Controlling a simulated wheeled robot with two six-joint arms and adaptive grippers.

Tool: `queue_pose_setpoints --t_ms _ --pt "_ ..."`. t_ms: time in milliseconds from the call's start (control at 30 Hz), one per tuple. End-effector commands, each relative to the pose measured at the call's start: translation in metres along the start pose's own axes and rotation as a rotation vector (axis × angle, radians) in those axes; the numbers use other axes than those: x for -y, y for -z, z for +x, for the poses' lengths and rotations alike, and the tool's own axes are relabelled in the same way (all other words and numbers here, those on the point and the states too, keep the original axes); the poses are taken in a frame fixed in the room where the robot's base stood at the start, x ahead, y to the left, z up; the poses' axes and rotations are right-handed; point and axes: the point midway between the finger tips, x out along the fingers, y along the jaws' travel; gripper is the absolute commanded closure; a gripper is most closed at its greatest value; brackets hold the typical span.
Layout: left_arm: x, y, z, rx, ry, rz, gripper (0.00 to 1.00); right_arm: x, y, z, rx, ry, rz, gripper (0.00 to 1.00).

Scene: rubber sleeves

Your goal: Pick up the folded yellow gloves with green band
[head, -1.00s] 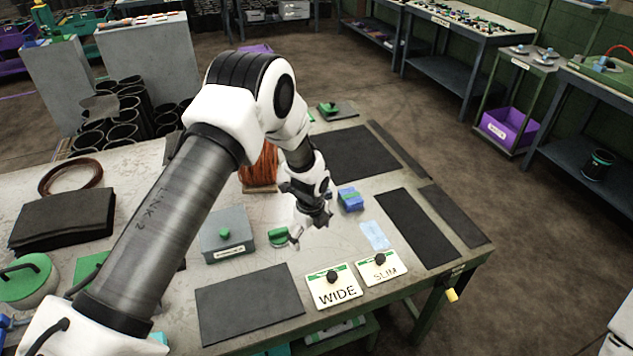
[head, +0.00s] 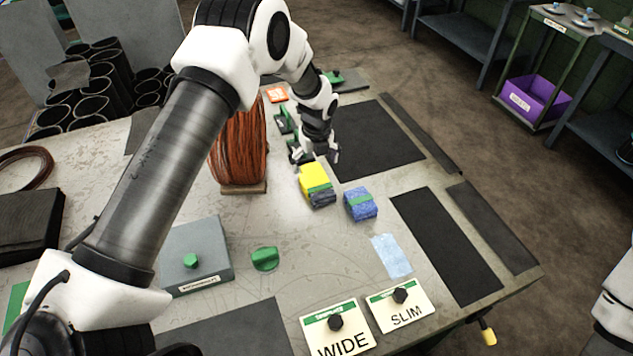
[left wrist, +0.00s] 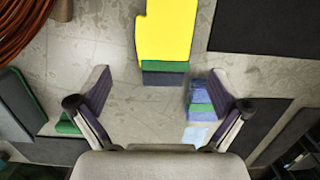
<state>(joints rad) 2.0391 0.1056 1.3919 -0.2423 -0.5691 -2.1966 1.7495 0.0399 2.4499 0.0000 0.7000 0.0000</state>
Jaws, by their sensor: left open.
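The folded yellow gloves (head: 316,180) with a green band and a dark grey-blue end lie on the grey table. They also show in the left wrist view (left wrist: 165,38), at top centre. My left gripper (head: 305,157) is just behind them in the head view, seemingly above the table. A blue folded bundle with a green band (head: 361,204) lies just right of the gloves. My right gripper is not in view.
A copper-coloured wire coil (head: 240,145) stands left of the gloves. A grey box (head: 197,256), a green knob-like piece (head: 264,259), a light-blue cloth (head: 391,256) and the WIDE (head: 338,330) and SLIM (head: 400,305) signs are nearer. A dark mat (head: 375,140) lies behind right.

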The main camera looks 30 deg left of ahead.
Motion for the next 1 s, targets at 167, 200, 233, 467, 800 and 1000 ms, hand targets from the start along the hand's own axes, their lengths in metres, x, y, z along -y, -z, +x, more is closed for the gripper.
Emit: queue_pose_setpoints --t_ms 167,200,233,467,800,1000 --pt "0.0 0.001 0.021 -0.001 -0.001 0.0 0.0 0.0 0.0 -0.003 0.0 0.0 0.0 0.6" --pt "0.001 0.001 0.026 -0.001 -0.001 0.0 0.0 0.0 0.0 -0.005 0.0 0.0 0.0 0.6" --pt "0.001 0.001 0.03 -0.002 -0.002 0.0 0.0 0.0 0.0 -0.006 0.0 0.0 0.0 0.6" --pt "0.007 0.003 0.067 -0.001 -0.001 0.0 0.0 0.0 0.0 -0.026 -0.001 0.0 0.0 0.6" --pt "0.007 0.003 0.082 -0.001 0.001 -0.001 0.11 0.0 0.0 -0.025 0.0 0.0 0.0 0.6" --pt "0.007 0.003 0.082 -0.001 0.001 0.0 0.63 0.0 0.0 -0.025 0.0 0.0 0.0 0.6"
